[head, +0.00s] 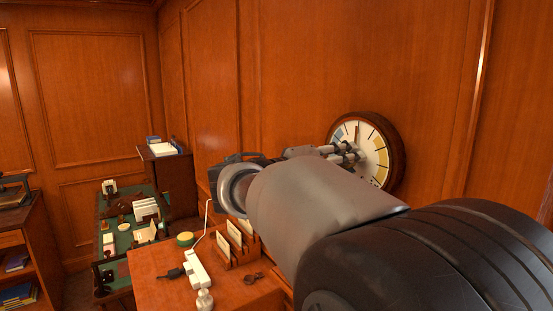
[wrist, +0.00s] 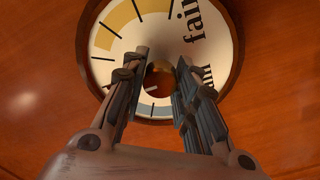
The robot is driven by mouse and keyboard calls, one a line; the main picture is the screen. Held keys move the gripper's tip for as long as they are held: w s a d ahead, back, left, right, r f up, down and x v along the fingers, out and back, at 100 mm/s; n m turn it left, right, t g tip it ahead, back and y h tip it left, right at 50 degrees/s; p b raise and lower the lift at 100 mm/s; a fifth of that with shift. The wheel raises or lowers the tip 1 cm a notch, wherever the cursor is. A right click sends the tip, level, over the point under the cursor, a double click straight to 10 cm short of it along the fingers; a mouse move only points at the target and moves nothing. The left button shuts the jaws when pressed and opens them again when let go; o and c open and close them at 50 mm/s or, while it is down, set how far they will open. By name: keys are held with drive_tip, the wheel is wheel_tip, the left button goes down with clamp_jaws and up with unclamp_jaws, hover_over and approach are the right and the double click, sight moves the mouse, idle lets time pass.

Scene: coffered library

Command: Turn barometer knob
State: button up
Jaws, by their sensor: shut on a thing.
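The barometer (head: 378,138) hangs on the wood-panelled wall, a round dial with a dark wooden rim and a pale face with coloured bands. In the wrist view its dial (wrist: 108,68) fills the top middle, with "fair" lettering at the right. My gripper (head: 352,153) reaches the dial's centre from the left. In the wrist view the two fingers of my gripper (wrist: 164,60) stand either side of the central knob (wrist: 158,82) and are shut on it. The knob is small and dark, partly hidden by the fingers, and hidden in the head view.
Below my arm is a wooden cabinet top (head: 150,262) with a white power strip (head: 197,270), a card rack (head: 236,243) and small items. A green-topped desk (head: 121,240) stands beyond. A bookshelf (head: 17,260) is at the far left. The wall around the barometer is bare.

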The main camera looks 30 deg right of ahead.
drive_tip(key=c, duration=0.3)
drive_tip(key=shift+n, duration=0.3)
drive_tip(key=n+p, duration=0.2)
drive_tip(key=n, duration=0.2)
drive_tip(key=shift+r, duration=0.1)
drive_tip(key=n+p, duration=0.3)
drive_tip(key=n, duration=0.1)
drive_tip(key=n+p, duration=0.5)
drive_tip(key=shift+n, duration=0.4)
drive_tip(key=n+p, duration=0.3)
drive_tip(key=shift+f+n, duration=0.2)
drive_tip(key=shift+n, duration=0.1)
